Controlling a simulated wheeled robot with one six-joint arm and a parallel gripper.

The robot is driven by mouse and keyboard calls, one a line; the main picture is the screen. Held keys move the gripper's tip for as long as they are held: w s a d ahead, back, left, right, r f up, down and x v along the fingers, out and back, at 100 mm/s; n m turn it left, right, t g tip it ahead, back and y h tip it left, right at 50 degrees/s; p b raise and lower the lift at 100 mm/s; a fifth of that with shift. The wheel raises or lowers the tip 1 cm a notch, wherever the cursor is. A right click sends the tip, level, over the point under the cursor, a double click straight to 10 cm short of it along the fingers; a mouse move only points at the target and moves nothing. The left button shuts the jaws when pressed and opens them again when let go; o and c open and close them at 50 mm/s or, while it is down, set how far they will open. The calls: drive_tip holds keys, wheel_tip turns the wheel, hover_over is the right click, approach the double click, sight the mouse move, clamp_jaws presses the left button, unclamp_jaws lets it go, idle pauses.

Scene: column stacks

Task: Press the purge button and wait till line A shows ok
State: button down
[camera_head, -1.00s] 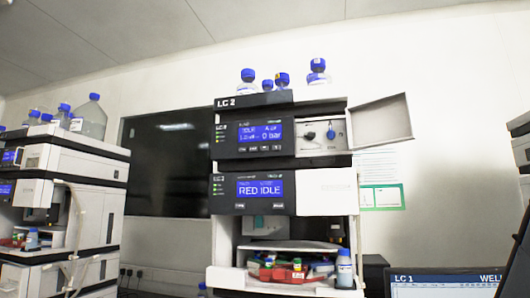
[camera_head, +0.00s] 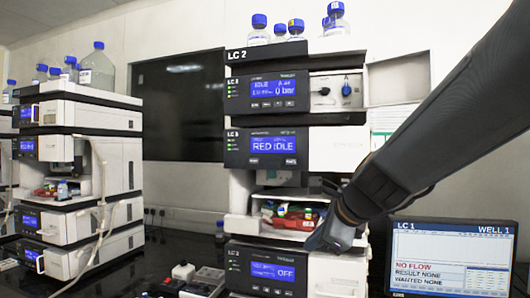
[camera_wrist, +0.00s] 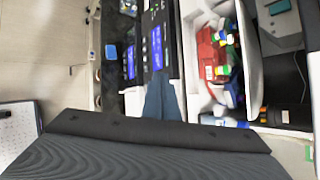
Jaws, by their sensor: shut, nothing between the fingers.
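The LC 2 stack stands in the middle of the head view. Its top pump module has a lit blue display (camera_head: 274,90) that reads IDLE, with 0 bar on the lower line; the line A text is too small to read surely. A row of small buttons (camera_head: 272,104) sits below it; I cannot read which is purge. My gripper (camera_head: 318,238) is shut and empty, in front of the stack's lower part, well below those buttons. In the wrist view my gripper (camera_wrist: 162,92) points toward the stack's front, with blue displays (camera_wrist: 157,48) sideways beside it.
An open door (camera_head: 395,80) stands out at the pump's right. An open tray bay (camera_head: 290,222) with coloured items is behind my gripper. Bottles (camera_head: 258,30) stand on top. A monitor (camera_head: 450,262) at right reads NO FLOW, RESULT NONE. Another stack (camera_head: 85,150) is at left.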

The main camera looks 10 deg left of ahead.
drive_tip(key=a+r+m+t+y+p, duration=0.1)
drive_tip(key=a+r+m, duration=0.3)
drive_tip(key=r, duration=0.7)
drive_tip(key=a+r+m+t+y+p, duration=0.2)
drive_tip(key=a+r+m, duration=0.3)
drive_tip(key=r, duration=0.6)
drive_tip(key=s+a+r+m+t+y+p, duration=0.1)
drive_tip(key=a+r+m+y+p, duration=0.1)
drive_tip(key=a+r+m, duration=0.2)
wheel_tip(320, 180, up, 8)
drive_tip(key=m, duration=0.3)
drive_tip(key=shift+a+t, duration=0.3)
drive_tip(key=shift+a, duration=0.1)
approach(258, 107)
drive_tip(key=shift+s+a+x, duration=0.1)
drive_tip(key=shift+a+x, duration=0.05)
drive_tip(key=shift+x, duration=0.85)
drive_tip(key=shift+s+a+x, duration=0.1)
drive_tip(key=shift+s+x, duration=0.05)
drive_tip(key=shift+x, duration=0.8)
drive_tip(key=shift+w, duration=0.1)
drive_tip(key=shift+w, duration=0.35)
